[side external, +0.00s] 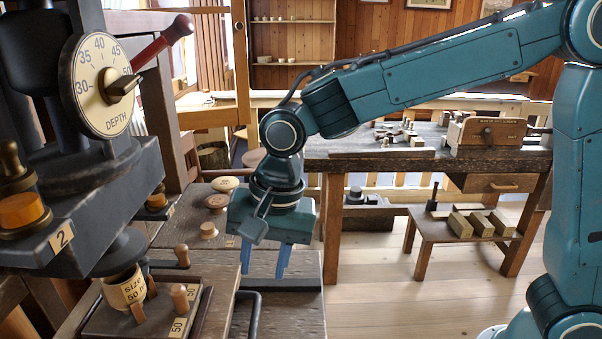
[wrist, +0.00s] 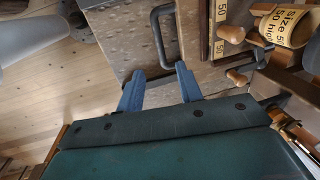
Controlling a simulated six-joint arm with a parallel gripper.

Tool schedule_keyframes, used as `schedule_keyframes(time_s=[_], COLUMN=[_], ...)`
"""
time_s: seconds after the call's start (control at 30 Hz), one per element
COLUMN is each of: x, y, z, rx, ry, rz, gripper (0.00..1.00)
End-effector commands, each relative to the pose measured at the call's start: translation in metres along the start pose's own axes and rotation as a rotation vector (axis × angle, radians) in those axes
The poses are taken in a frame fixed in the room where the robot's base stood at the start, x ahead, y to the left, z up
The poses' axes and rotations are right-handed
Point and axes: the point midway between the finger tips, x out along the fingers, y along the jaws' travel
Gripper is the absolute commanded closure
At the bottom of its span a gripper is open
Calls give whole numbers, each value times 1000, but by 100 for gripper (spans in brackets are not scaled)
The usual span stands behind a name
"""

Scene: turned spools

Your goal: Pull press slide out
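The press slide (side external: 221,281) is a wooden board under the press head. It carries a dark plate (side external: 120,322) with "50" labels, pegs and a spool marked "size 50" (side external: 124,290). A dark loop handle (side external: 256,311) stands out from its right edge. In the wrist view the handle (wrist: 156,36) shows above the fingers, with the slide's edge (wrist: 190,42) to its right. My gripper (side external: 262,276) points down by the handle, its blue fingers apart and nothing between them. In the wrist view the fingertips (wrist: 160,69) are close to the handle's lower end; contact cannot be told.
The press head with a depth dial (side external: 98,85) and red lever (side external: 160,42) overhangs the slide at left. Wooden knobs (side external: 216,202) stand on the bench behind my gripper. A workbench (side external: 430,158) and low stool (side external: 463,230) stand at right, with open floor in front.

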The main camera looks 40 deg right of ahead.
Motion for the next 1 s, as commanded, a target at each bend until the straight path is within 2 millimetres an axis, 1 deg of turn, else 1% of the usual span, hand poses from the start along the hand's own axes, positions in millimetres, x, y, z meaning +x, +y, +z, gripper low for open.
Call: schedule_keyframes(time_s=[0.03, 0.4, 0.6, 0.8, 1.0], x=[8, 65, 92, 108, 112], y=[1, 1, 1, 1, 0], z=[0, 0, 0, 0, 0], rx=[0, -1, 0, 0, -1], ry=[-1, -1, 0, 0, 1], rz=[5, 5, 4, 2, 1], gripper=[64, 64, 64, 64, 64])
